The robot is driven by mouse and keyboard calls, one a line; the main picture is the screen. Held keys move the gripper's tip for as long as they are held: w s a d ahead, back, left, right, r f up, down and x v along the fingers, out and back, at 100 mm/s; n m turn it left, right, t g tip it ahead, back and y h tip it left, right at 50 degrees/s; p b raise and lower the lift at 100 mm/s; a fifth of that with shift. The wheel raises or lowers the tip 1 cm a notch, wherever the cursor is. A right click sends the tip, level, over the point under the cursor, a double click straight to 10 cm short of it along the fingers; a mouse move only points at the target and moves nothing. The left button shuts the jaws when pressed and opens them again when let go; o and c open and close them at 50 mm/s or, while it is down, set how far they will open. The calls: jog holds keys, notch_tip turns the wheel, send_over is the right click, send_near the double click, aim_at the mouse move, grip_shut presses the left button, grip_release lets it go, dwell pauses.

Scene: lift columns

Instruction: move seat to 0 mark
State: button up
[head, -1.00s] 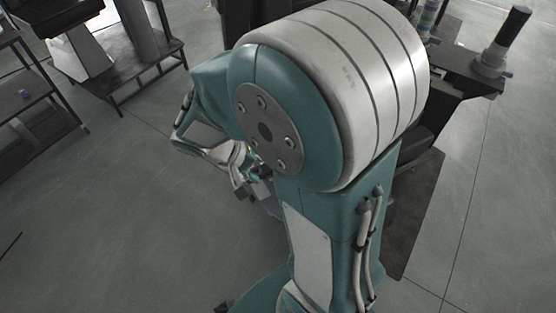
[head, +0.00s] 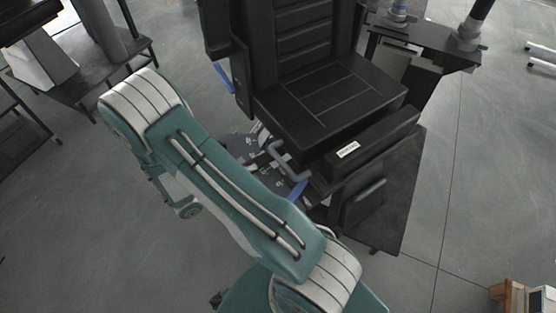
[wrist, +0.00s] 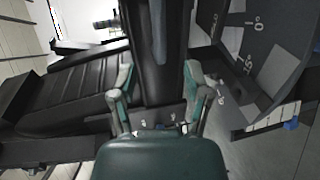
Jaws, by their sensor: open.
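The black padded seat (head: 330,100) with its ribbed backrest (head: 303,35) stands right of my arm in the head view. A ribbed black pad, likely the backrest (wrist: 85,88), shows on the left in the wrist view. A dark plate with white degree marks (wrist: 258,55), including 0° and 15°, is on the right there. A plate with white markings (head: 243,147) also shows beside the seat in the head view. My gripper (wrist: 158,75) is open, its fingers on either side of a dark upright part (wrist: 160,45). Contact cannot be told. The gripper is hidden in the head view.
A dark table (head: 440,45) with cylindrical parts stands behind the seat on the right. Dark metal stands (head: 85,85) are at the upper left. A wooden box (head: 510,294) is at the lower right. Grey floor is open at left and right.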

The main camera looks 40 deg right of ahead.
aim_at(281, 162)
jog(key=x, duration=1)
jog(key=shift+d, duration=0.4)
grip_shut()
